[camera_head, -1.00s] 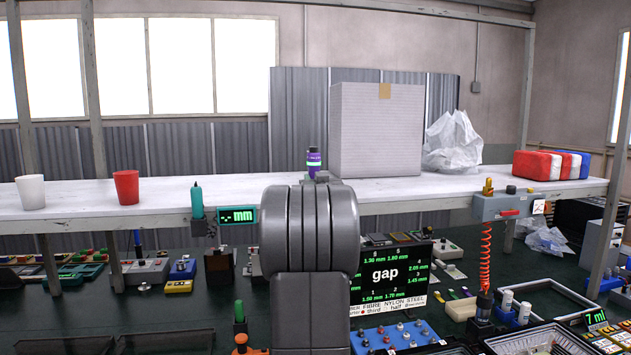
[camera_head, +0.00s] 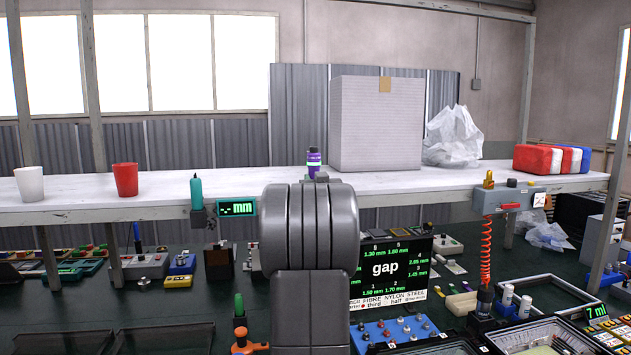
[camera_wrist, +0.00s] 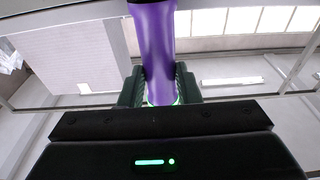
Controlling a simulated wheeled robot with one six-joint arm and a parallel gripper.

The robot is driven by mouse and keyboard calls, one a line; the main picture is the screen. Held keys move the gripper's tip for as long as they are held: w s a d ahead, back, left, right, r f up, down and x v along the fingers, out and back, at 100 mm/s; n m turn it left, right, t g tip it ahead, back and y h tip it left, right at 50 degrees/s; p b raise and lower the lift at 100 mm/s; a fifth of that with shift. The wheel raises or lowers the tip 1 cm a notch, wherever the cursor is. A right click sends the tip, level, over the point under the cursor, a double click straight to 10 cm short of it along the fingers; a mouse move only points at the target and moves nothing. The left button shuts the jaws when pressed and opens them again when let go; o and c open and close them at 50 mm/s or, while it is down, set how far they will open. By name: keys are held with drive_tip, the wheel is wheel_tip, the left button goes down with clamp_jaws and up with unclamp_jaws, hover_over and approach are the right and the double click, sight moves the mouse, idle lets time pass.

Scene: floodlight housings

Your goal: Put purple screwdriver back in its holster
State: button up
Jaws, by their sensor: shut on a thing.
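The purple screwdriver (camera_wrist: 155,45) is held in my gripper (camera_wrist: 158,92). In the wrist view its purple handle runs up from between the two dark green fingers to the top edge. A green glint shows at the lower part of the handle. In the head view a purple piece with a dark top (camera_head: 314,164) shows upright above my arm, and my arm hides most of the gripper there. A teal-handled tool (camera_head: 196,190) sits in a dark holder (camera_head: 198,217) on the shelf edge. I cannot tell which holster belongs to the purple screwdriver.
The white shelf (camera_head: 230,183) carries a red cup (camera_head: 125,179), a white cup (camera_head: 29,184), a large box (camera_head: 376,125) and red, white and blue packs (camera_head: 552,159). A "gap" display (camera_head: 390,268) and green-handled tool (camera_head: 239,305) stand on the crowded bench below.

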drive_tip(key=shift+f, duration=0.2)
drive_tip(key=o, duration=1.1)
drive_tip(key=shift+o, duration=0.2)
drive_tip(key=shift+f, duration=0.1)
drive_tip(key=shift+s, duration=0.1)
drive_tip(key=b+v, duration=0.3)
drive_tip(key=v, duration=1)
drive_tip(key=shift+s, duration=0.35)
